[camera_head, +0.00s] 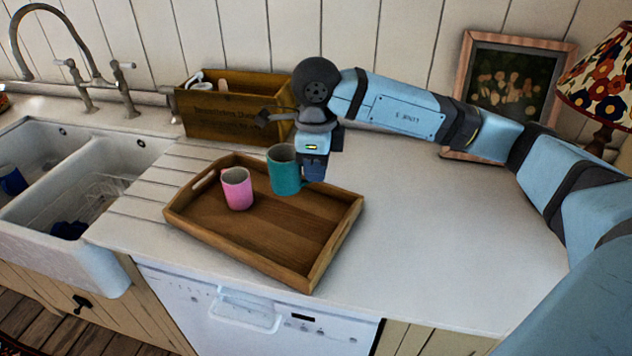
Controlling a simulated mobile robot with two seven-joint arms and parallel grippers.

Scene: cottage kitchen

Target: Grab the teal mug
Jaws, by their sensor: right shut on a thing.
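The teal mug (284,172) is at the back of the wooden tray (268,258), upright. I cannot tell whether it touches the tray floor or is slightly above it. My right gripper (314,172) is at the mug's right side, pointing down, and is shut on it. The fingertips and the mug's handle are mostly hidden by the gripper body. A pink mug (237,189) stands in the tray just left of the teal mug, with a small gap between them. My left gripper is not in view.
A wooden box (225,112) stands behind the tray against the wall. The sink (100,180) and faucet (85,70) are at the left. A framed picture (505,85) and a floral lamp (603,85) are at the back right. The counter right of the tray is clear.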

